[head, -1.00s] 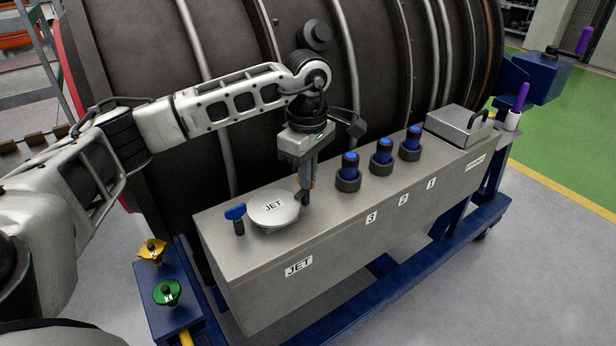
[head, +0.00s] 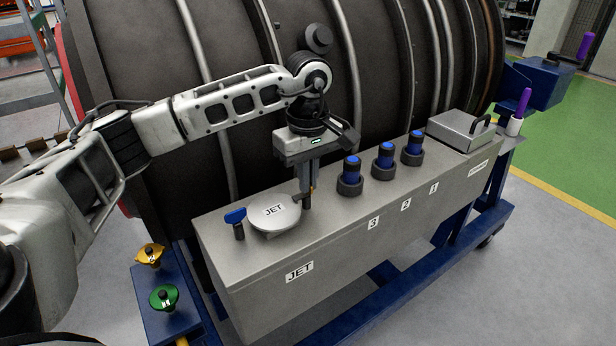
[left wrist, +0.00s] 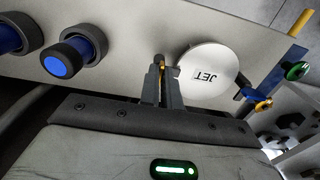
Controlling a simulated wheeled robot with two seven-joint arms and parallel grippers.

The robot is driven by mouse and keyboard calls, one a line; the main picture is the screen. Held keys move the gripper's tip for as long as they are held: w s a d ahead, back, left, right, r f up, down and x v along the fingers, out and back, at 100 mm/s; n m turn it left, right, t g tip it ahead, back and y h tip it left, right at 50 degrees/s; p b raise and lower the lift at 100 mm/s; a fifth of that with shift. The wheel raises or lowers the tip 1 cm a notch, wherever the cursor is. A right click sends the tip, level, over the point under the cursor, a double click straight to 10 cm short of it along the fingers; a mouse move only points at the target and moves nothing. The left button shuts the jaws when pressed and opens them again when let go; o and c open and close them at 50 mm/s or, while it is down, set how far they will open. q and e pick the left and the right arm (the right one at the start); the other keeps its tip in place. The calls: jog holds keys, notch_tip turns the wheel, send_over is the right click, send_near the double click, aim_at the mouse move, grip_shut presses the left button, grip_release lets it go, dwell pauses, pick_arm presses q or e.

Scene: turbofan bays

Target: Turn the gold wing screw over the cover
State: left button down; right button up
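The round grey JET cover (head: 274,211) lies on top of the long metal box. It also shows in the left wrist view (left wrist: 208,68). My left gripper (head: 307,194) points down at the cover's right edge. Its fingers are close together at the gold wing screw (left wrist: 163,67), a small bit of which shows between the fingertips in the left wrist view. The fingers hide most of the screw. A blue wing screw (head: 236,218) stands at the cover's left edge. My right gripper is in neither view.
Several blue-topped knobs (head: 382,162) stand along the box, right of my gripper. A lidded metal case (head: 459,131) sits at the far right end. Yellow (head: 150,257) and green (head: 163,298) caps sit on a blue stand. The dark engine casing rises behind.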

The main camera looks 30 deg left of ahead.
pick_arm(q)
jog(key=shift+w+r, duration=0.1)
jog(key=shift+r, duration=0.05)
jog(key=c, duration=1.6)
grip_release()
notch_tip(320, 180, up, 16)
jog(key=shift+f+p, duration=0.1)
jog(key=shift+p, duration=0.6)
